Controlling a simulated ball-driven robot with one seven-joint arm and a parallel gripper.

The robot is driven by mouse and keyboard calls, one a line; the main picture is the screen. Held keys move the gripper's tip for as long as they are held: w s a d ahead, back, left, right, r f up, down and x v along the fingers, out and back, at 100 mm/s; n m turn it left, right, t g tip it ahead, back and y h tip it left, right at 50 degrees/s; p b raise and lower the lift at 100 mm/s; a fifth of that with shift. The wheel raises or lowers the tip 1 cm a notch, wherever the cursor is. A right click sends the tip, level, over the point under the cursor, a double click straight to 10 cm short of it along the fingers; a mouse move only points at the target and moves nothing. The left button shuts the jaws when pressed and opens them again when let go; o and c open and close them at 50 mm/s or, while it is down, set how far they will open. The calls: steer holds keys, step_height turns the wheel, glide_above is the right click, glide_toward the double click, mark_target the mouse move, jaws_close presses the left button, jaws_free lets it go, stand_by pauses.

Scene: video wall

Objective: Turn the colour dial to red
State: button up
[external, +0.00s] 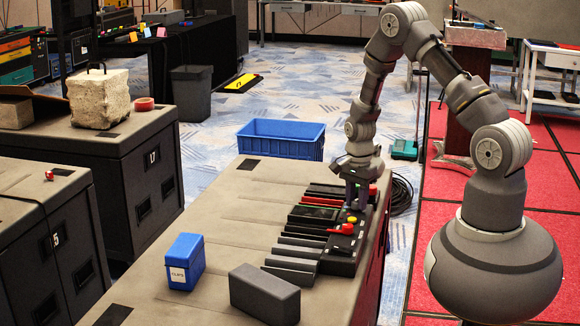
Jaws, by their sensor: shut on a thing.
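A black control panel (342,246) lies along the right edge of the grey case top. It carries a yellow button (352,219), a red lever-like handle (342,229) and a red part (373,190) at its far end. My gripper (356,204) points straight down onto the panel, just beyond the yellow button. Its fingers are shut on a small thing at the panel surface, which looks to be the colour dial. The fingers hide the dial, so its setting cannot be seen.
A blue box (185,261) and a dark grey block (264,294) stand on the case top (215,222) at the near left. Dark slats (296,250) lie left of the panel. A blue bin (281,140) is beyond the case.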

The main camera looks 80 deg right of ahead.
steer(key=shift+n, duration=0.3)
steer(key=n, duration=0.5)
steer(key=shift+n, duration=0.3)
steer(key=n+p, duration=0.1)
steer(key=n, duration=0.4)
steer(key=n+p, duration=0.1)
steer(key=n, duration=0.5)
steer(key=shift+r+n, duration=0.1)
steer(key=shift+n, duration=0.3)
steer(key=n+p, duration=0.2)
steer(key=n, duration=0.3)
steer(key=shift+n, duration=0.3)
steer(key=shift+d, duration=0.1)
steer(key=o, duration=1)
steer(key=shift+o, duration=0.2)
